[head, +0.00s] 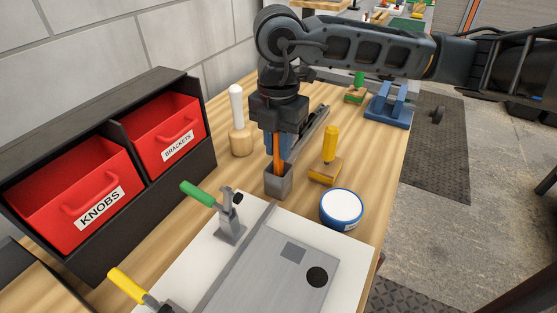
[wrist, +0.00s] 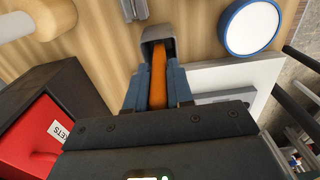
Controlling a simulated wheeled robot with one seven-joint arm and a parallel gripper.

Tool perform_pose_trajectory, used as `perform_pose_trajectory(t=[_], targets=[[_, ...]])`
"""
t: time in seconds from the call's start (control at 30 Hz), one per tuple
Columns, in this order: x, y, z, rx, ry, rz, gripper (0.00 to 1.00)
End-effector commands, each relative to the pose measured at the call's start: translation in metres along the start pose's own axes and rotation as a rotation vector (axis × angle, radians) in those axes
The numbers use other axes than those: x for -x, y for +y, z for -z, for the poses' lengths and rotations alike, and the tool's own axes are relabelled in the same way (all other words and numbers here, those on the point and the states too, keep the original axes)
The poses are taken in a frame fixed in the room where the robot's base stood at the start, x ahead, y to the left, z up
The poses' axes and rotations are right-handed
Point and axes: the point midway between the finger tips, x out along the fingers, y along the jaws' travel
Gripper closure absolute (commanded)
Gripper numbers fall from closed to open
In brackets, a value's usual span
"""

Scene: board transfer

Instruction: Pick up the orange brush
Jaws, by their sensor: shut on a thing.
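The orange brush (head: 277,150) stands upright in a small grey square holder (head: 279,182) on the wooden bench. Its lower end is hidden inside the holder. My gripper (head: 279,150) points down over the holder, with its blue fingers shut on the brush's orange handle. In the wrist view the orange brush (wrist: 159,75) runs between the two blue fingers of my gripper (wrist: 158,88) toward the grey holder (wrist: 158,38).
A wooden mallet (head: 240,130) stands left of my gripper. A yellow-handled tool (head: 329,150) and a blue-rimmed white tin (head: 341,208) are to the right. Red bins (head: 90,190) stand at left. A white board with green-handled clamp (head: 200,194) lies in front.

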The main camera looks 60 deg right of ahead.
Motion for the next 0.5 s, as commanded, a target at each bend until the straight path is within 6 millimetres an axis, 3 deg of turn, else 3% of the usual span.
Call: perform_pose_trajectory(t=[0.13, 0.5], targets=[[0.0002, 0.0000, 0.0000, 0.000, 0.000, 0.000, 1.00], [0.0002, 0.0000, 0.0000, 0.000, 0.000, 0.000, 1.00]])
